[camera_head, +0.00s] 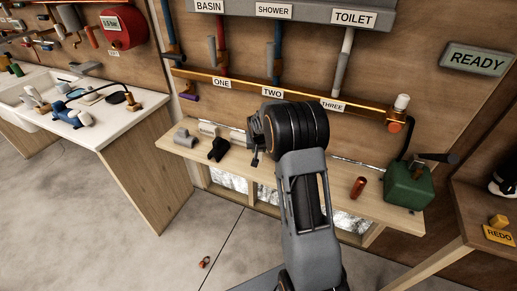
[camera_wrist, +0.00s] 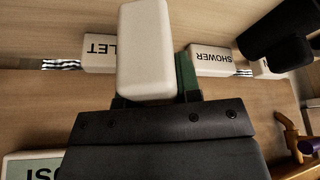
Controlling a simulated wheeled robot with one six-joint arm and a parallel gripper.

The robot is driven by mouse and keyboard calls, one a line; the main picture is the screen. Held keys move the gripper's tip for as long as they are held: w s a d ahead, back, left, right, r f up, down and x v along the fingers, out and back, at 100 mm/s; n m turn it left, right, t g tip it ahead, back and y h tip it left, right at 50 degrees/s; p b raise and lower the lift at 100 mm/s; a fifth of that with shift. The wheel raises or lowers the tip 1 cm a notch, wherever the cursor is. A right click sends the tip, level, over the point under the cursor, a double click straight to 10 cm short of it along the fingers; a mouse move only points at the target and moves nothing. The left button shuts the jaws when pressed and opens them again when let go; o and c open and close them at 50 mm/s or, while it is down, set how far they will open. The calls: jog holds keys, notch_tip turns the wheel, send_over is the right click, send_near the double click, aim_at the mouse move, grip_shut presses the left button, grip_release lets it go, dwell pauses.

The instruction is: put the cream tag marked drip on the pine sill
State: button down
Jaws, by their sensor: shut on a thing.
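My gripper (camera_wrist: 148,98) is shut on a cream block-shaped tag (camera_wrist: 147,45), held between its green fingers in the wrist view. No lettering shows on the face turned to me, so I cannot read its mark. The pine sill (camera_head: 343,177) is the long pale ledge along the wall in the head view. My arm hides the gripper and the held tag there. In the wrist view, cream tags ending in LET (camera_wrist: 101,47) and reading SHOWER (camera_wrist: 212,58) appear upside down behind the held tag. I cannot tell the held tag's height above the sill.
The sill's left part holds a grey fitting (camera_head: 185,138), a cream piece (camera_head: 207,128) and a black fitting (camera_head: 218,149). A brass pipe (camera_head: 300,97) runs above.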

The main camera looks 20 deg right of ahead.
aim_at(259, 165)
jog(key=shift+a, duration=0.1)
jog(key=shift+s+f+b, duration=0.1)
jog(key=shift+f+b, duration=0.1)
jog(key=shift+b, duration=0.2)
jog(key=shift+f+b, duration=2.35)
jog(key=shift+f, duration=0.45)
jog(key=shift+f+b, duration=0.4)
jog(key=shift+f, duration=0.1)
jog(key=c, duration=0.7)
grip_release()
jog(key=shift+c, duration=0.2)
jog(key=shift+r, duration=0.1)
jog(key=p+v, duration=0.1)
jog(key=v, duration=1.2)
jog(key=shift+r, duration=0.3)
jog(key=shift+s, duration=0.15)
